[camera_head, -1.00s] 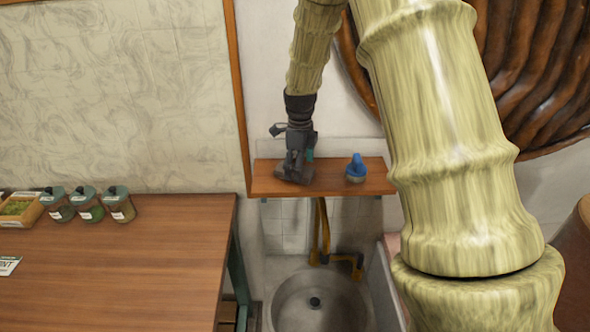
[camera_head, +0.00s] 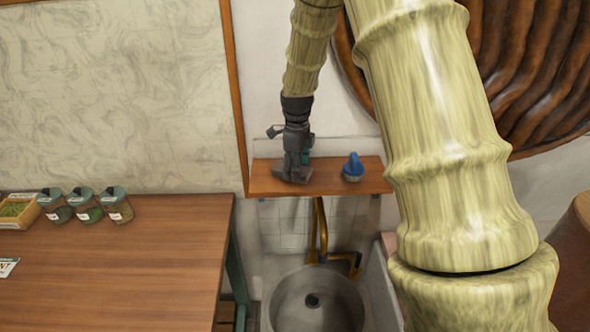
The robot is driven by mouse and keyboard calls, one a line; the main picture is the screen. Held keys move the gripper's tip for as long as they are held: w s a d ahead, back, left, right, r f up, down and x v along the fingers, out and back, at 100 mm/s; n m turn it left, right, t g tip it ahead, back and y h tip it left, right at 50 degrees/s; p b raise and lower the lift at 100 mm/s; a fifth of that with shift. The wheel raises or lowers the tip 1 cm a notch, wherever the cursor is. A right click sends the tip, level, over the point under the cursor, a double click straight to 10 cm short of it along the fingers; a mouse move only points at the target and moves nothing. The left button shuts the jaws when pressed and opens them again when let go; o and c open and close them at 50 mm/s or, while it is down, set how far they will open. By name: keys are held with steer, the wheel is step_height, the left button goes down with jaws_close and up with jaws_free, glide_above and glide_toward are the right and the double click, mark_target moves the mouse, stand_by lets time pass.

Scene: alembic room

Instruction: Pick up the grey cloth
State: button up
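My gripper (camera_head: 293,175) is dark grey and points down at the left part of the wooden wall shelf (camera_head: 332,178). Its fingers are at the level of the shelf top. I cannot make out a grey cloth apart from the dark grey fingers; if it lies there, the gripper hides it or blends with it. The finger gap is too small and dark to tell whether it is open or shut. A small teal thing (camera_head: 306,157) shows just right of the gripper.
A blue-handled brush-like thing (camera_head: 353,168) stands on the shelf to the right of my gripper. A round sink (camera_head: 318,300) with a brass tap (camera_head: 319,235) is below. A wooden table (camera_head: 120,260) at left bears several lidded jars (camera_head: 84,205) and a small box (camera_head: 18,212).

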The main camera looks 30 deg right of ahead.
steer(key=shift+r, duration=0.5)
steer(key=shift+s+a+r+b, duration=0.1)
steer(key=shift+r+b, duration=0.35)
steer(key=shift+r, duration=0.15)
steer(key=shift+s+a+r+b, duration=0.1)
steer(key=shift+r+b, duration=0.35)
steer(key=shift+r, duration=0.15)
steer(key=s+a+b, duration=0.2)
steer(key=s+a, duration=0.2)
steer(key=s, duration=0.2)
steer(key=s+a+r+b, duration=0.1)
steer(key=s+a, duration=0.2)
steer(key=s, duration=0.4)
steer(key=shift+s+a+r+b, duration=0.2)
steer(key=shift+a+r+b, duration=0.05)
steer(key=shift+a+b, duration=0.1)
steer(key=o, duration=0.5)
steer(key=shift+c, duration=0.2)
steer(key=c, duration=0.3)
